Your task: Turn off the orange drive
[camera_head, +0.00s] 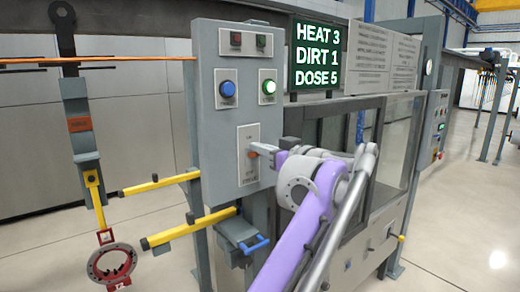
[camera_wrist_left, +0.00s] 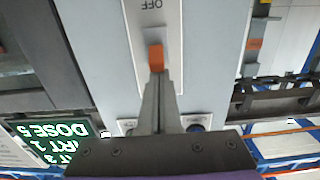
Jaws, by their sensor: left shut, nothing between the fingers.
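The orange drive switch is a small orange lever (camera_wrist_left: 156,57) on a pale plate (camera_head: 247,170) on the front of a grey control cabinet (camera_head: 215,130). In the left wrist view the view is turned over, and the word OFF shows at the plate's top edge, beyond the lever. My left gripper (camera_wrist_left: 157,80) is shut and empty, with its fingertips at the lever's near end; I cannot tell whether they touch it. In the head view the gripper (camera_head: 262,148) reaches the plate from the right and hides part of it. My right gripper is not in view.
A lit display (camera_head: 317,55) reads HEAT 3, DIRT 1, DOSE 5. Yellow bars (camera_head: 160,183) stick out left of the cabinet, near a hanging red ring (camera_head: 110,262). A blue handle (camera_head: 256,245) is below.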

